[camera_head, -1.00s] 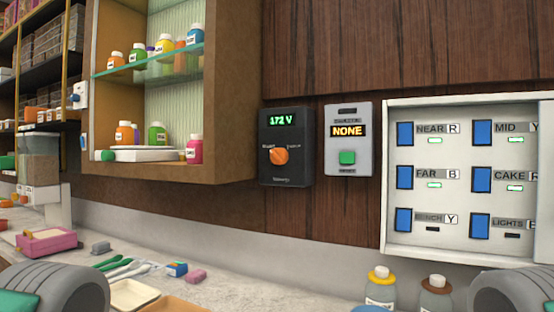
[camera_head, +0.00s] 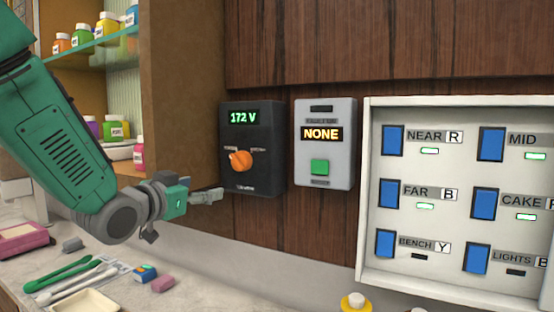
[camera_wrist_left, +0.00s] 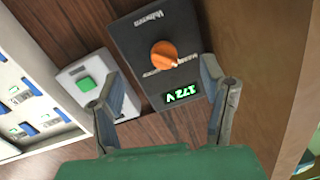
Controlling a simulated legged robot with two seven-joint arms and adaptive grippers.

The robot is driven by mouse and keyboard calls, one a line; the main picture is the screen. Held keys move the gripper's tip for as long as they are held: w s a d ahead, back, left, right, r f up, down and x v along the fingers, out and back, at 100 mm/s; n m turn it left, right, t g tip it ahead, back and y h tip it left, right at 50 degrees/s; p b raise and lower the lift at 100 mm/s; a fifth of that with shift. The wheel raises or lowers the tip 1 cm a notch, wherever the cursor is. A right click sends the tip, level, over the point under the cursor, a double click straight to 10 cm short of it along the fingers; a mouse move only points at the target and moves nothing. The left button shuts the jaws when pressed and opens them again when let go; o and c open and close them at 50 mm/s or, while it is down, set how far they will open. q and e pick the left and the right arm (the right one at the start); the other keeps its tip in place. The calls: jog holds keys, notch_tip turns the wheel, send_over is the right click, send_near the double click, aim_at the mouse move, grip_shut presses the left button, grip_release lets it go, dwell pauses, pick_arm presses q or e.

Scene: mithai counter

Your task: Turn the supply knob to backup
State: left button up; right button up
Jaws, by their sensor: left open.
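The supply knob (camera_head: 240,160) is an orange dial on a black wall box (camera_head: 262,175) whose green display (camera_head: 244,118) reads 172 V. The knob's pointer is slanted; the labels beside it are too small to read. My left gripper (camera_head: 208,196) is just left of the box and lower than the knob, apart from it. In the left wrist view the two fingers (camera_wrist_left: 162,100) are spread and empty, with the knob (camera_wrist_left: 164,54) beyond them, in the space between. My right gripper is not in view.
A grey panel (camera_head: 341,165) with an orange NONE display and green button hangs right of the box. A white switch panel (camera_head: 372,225) with blue rockers is further right. A wooden cabinet (camera_head: 190,120) stands left. Utensils and small blocks lie on the counter (camera_head: 190,290) below.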

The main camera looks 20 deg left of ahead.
aim_at(237, 161)
pick_arm(q)
jog(key=shift+t, duration=0.4)
jog(key=w+r+p, duration=0.1)
jog(key=w, duration=0.3)
jog(key=w+d+r+p, duration=0.1)
jog(key=w, duration=0.3)
jog(key=w+d+r+p, duration=0.1)
jog(key=w, duration=0.3)
jog(key=shift+w+d+r, duration=0.15)
jog(key=shift+w+r, duration=0.25)
jog(key=shift+w+a+f, duration=0.1)
jog(key=shift+w+a, duration=0.1)
jog(key=shift+w, duration=0.25)
jog(key=shift+w+a+f, duration=0.1)
jog(key=shift+w+a, duration=0.05)
jog(key=shift+w, duration=0.25)
jog(key=shift+d+r, duration=0.1)
jog(key=shift+d, duration=0.25)
jog(key=c, duration=1.1)
